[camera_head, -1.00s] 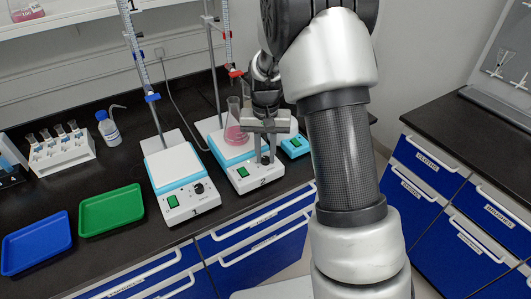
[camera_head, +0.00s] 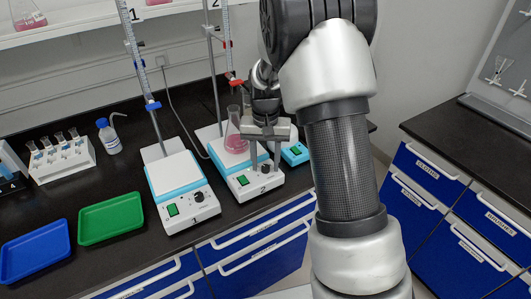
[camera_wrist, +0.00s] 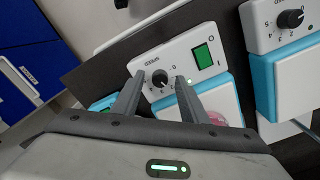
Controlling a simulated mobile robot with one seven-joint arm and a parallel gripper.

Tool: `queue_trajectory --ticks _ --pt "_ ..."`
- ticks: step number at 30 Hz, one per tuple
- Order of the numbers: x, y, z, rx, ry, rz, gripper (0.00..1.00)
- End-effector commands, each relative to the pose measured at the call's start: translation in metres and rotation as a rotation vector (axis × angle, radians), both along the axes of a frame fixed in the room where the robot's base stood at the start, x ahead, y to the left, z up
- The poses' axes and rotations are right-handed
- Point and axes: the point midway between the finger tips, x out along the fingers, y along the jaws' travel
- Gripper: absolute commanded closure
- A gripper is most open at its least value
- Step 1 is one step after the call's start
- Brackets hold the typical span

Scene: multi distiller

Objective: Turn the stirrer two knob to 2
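Stirrer two (camera_head: 243,182) is a white box with a light blue band, a green switch and "2" on its front. Its round black knob (camera_wrist: 160,78) shows in the wrist view, with a dial marked "SPEED" and a 0 beside it. The knob's exact setting is hard to read. My gripper (camera_wrist: 160,80) is open, with one finger on each side of the knob and a visible gap to it. In the head view my gripper (camera_head: 267,160) hangs in front of the stirrer's face. A flask of pink liquid (camera_head: 236,140) stands on the stirrer's plate.
Stirrer one (camera_head: 180,190) stands to the left, its plate empty. A small blue device (camera_head: 294,154) sits close to the right of stirrer two. Burette stands rise behind. A green tray (camera_head: 110,220), a blue tray (camera_head: 36,250) and a tube rack (camera_head: 62,160) are farther left.

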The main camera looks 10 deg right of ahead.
Motion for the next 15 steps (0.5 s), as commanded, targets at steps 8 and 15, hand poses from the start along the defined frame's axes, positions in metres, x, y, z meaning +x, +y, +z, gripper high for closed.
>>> queue_trajectory --ticks 8,15 --pt "0.002 0.0 0.044 0.0 -0.005 0.001 0.6" --pt "0.001 0.0 0.105 0.0 -0.007 0.0 0.6"
